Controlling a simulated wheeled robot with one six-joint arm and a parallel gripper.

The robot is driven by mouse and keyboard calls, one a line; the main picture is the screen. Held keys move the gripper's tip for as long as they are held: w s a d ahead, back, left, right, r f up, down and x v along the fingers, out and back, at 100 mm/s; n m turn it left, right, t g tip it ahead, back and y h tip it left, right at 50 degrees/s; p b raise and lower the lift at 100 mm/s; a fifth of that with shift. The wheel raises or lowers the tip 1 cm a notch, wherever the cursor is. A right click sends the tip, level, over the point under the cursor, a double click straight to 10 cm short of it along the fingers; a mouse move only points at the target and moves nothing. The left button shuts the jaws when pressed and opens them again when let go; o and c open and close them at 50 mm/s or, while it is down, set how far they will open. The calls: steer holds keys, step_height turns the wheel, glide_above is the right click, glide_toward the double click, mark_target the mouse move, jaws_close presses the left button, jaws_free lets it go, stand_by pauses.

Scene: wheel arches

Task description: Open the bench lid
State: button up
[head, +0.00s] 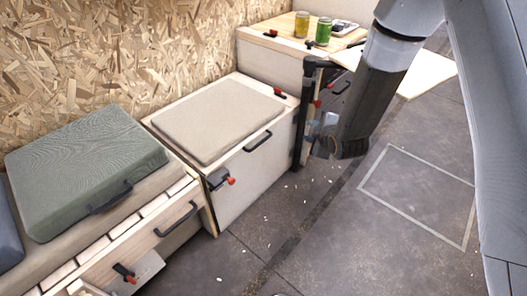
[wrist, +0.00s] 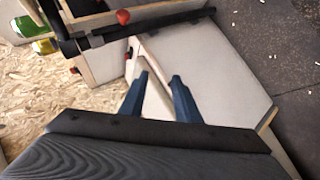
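The bench (head: 242,178) is a pale box in the middle of the head view, with a flat beige padded lid (head: 218,118) lying level on top. A black handle (head: 257,141) is on its front, with a red-tipped black latch (head: 222,179) at the front's left. My gripper (head: 322,148) hangs to the right of the bench, apart from its lid and handle; its fingertips are hard to make out there. In the wrist view my gripper (wrist: 158,84) has two blue fingers spread apart. A pale panel (wrist: 205,70) lies beyond them; I cannot tell which piece it belongs to.
A green cushion (head: 85,165) lies on the left unit, beside the wood-chip wall (head: 110,50). A black post (head: 301,120) stands at the bench's right. A cabinet at the back carries a yellow can (head: 301,24) and a green can (head: 323,31). The floor (head: 330,240) in front is open.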

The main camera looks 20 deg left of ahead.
steer(key=a+f+n+t+y+b, duration=0.1)
steer(key=a+f+n+y+b, duration=0.25)
steer(key=a+f, duration=0.4)
steer(key=n+y+b, duration=0.3)
steer(key=n, duration=0.2)
glide_toward(262, 141)
steer(key=w+a+f, duration=0.1)
steer(key=a, duration=0.2)
steer(key=shift+t+h, duration=0.25)
steer(key=shift+t, duration=0.15)
steer(key=shift+w+d+b+x, duration=0.15)
steer(key=shift+b+x, duration=0.25)
steer(key=shift+x, duration=1.4)
steer(key=shift+w+d+b+x, duration=0.1)
steer(key=shift+b+x, duration=0.3)
steer(key=shift+x, duration=1.45)
steer(key=shift+f, duration=0.15)
steer(key=shift+s+f, duration=0.1)
jaws_close()
